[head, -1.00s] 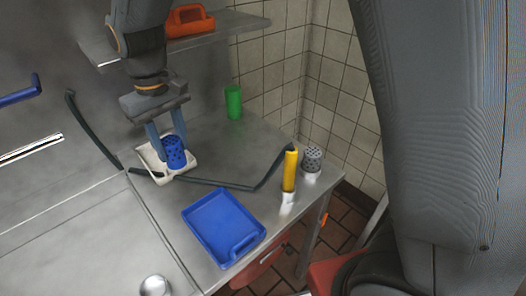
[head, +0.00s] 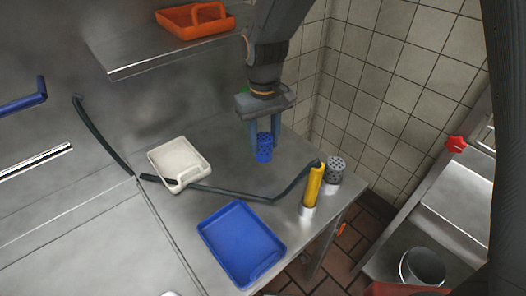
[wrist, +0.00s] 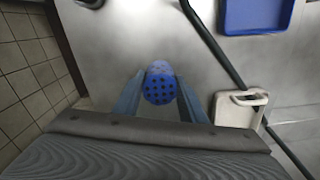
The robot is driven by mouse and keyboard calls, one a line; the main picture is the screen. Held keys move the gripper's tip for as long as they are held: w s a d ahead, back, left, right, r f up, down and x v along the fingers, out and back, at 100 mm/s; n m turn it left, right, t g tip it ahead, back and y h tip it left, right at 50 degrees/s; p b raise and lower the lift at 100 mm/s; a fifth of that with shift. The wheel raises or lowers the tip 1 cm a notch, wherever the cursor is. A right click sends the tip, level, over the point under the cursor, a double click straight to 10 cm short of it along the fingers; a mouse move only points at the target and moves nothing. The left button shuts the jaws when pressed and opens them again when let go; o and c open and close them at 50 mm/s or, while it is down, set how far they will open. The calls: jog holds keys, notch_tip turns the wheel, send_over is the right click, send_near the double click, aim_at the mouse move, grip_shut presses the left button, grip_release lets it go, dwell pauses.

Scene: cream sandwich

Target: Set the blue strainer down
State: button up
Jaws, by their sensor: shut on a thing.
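The blue strainer (head: 264,154) is a small perforated cup. It is between the fingers of my gripper (head: 264,146), which is shut on it, over the back right of the steel counter. In the wrist view the strainer (wrist: 159,86) sits between both fingertips (wrist: 160,95), with its dotted face toward the camera. I cannot tell whether its far end touches the counter or hangs just above it. The white tray (head: 168,153) stands to its left, apart from it.
A blue tray (head: 215,238) lies at the front. A yellow-handled object (head: 314,184) and a grey strainer (head: 335,169) stand at the right edge. A dark bent bar (head: 240,195) crosses the counter. An orange tray (head: 185,25) is on the shelf above. Tiled walls are close behind.

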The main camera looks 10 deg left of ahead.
aim_at(264, 152)
jog(key=shift+f+p, duration=0.55)
jog(key=shift+f, duration=1.7)
jog(key=o, duration=1.1)
jog(key=shift+f, duration=0.1)
jog(key=shift+c, duration=0.2)
notch_tip(264, 152, up, 12)
jog(key=b, duration=0.3)
jog(key=s+d+f+m, duration=0.2)
jog(key=s+d, duration=0.1)
jog(key=d, duration=0.6)
jog(key=s+d+f+m, duration=0.2)
jog(key=s+d, duration=0.1)
jog(key=d, duration=0.6)
jog(key=s+d+f+m+t, duration=0.1)
jog(key=s+d+f+m, duration=0.1)
jog(key=d, duration=0.8)
jog(key=shift+s+f+m, duration=0.35)
jog(key=shift+s+m, duration=0.05)
jog(key=shift+m, duration=0.1)
